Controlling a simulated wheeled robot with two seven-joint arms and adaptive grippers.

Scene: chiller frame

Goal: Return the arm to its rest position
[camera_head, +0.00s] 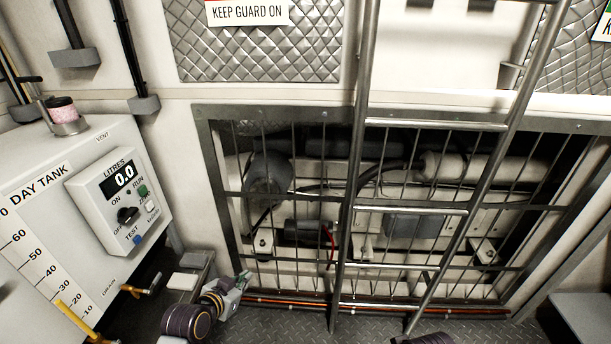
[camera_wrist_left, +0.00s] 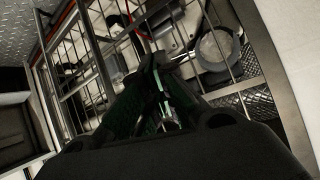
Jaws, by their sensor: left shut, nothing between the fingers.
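My left gripper (camera_head: 242,278) is low in the head view, in front of the lower left corner of the barred guard frame (camera_head: 212,170). Its arm comes up from the bottom edge. In the left wrist view its fingers (camera_wrist_left: 160,64) are together with nothing between them, pointing toward the bars of the guard. I cannot tell the exact gap to the bars. Only a small dark part of my other arm shows at the bottom edge of the head view; its gripper is out of sight.
A steel ladder (camera_head: 352,190) stands before the guard. A grey block (camera_head: 588,318) sits at the lower right. Chequered floor (camera_head: 290,325) is bare between.

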